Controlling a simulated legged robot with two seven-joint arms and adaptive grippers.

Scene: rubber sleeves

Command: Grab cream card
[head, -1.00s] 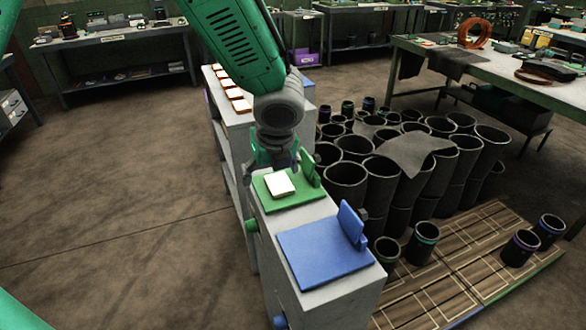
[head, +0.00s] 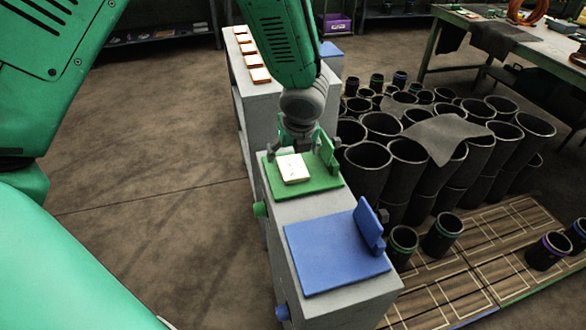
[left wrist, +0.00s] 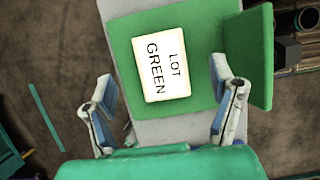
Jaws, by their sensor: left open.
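The cream card (head: 292,168) lies flat on the green plate (head: 318,184) on the grey cabinet. In the left wrist view the card (left wrist: 161,64) reads "LOT GREEN". My left gripper (head: 298,150) is open and empty, just behind and above the card in the head view. In the left wrist view its two fingers (left wrist: 163,92) stand apart, with the card ahead of them and between their lines. I see no contact with the card. My right gripper is not in view.
A green upright flap (head: 327,150) stands at the plate's right edge. A blue plate (head: 330,262) with a blue upright flap (head: 367,225) is nearer. Several orange-edged cards (head: 260,75) lie farther back. Black rubber sleeves (head: 380,126) crowd the floor at right.

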